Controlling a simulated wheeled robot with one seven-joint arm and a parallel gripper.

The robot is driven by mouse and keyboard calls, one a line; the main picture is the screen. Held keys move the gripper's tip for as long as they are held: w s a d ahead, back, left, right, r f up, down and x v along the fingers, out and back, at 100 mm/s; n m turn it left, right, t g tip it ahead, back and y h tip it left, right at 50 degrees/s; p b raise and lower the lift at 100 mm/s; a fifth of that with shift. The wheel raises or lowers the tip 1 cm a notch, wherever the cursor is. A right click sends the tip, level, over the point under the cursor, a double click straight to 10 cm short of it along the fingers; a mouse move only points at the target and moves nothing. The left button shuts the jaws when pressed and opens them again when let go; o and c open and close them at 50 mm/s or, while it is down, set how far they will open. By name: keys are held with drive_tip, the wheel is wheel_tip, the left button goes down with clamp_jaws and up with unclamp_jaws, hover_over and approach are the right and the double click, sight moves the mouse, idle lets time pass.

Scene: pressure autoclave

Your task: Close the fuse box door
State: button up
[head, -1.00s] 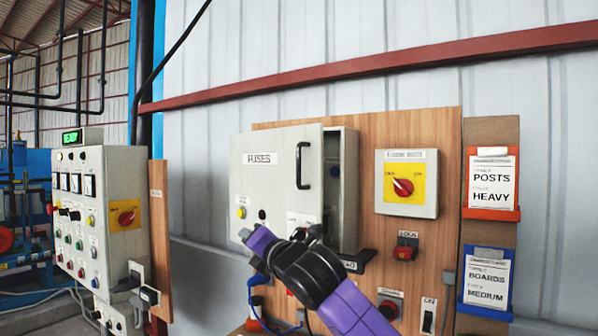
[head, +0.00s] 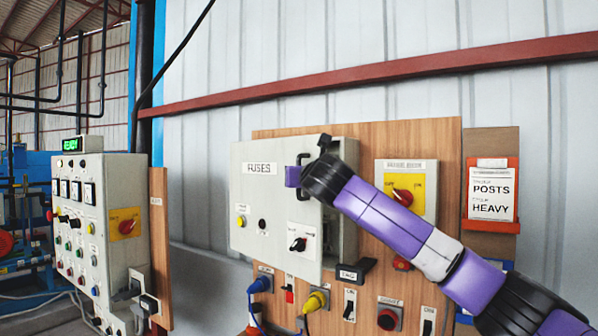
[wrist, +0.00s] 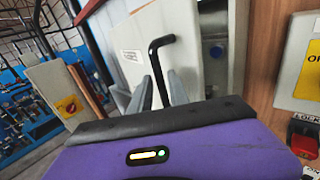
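The fuse box door (head: 262,200) is a pale grey panel labelled FUSES, standing ajar with its right edge away from the box (head: 348,210). Its black bar handle (head: 303,157) is near that right edge, partly covered by my gripper. My gripper (head: 293,176) is in front of the door at handle height; its fingertips are hidden in the head view. In the wrist view, two grey fingers (wrist: 158,92) are spread apart, with the black handle (wrist: 162,65) between them. I cannot tell whether they touch it. The gap into the box (wrist: 215,55) shows right of the handle.
A grey box with a red rotary switch on yellow (head: 403,193) sits right of the fuse box, partly behind my arm. Plugs (head: 318,300) and switches are mounted below. A control panel (head: 95,215) stands at left.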

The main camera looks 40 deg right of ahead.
sight(299, 194)
drive_tip(key=shift+p+x, duration=0.3)
drive_tip(key=shift+x, duration=1.2)
clamp_jaws()
idle(0.4)
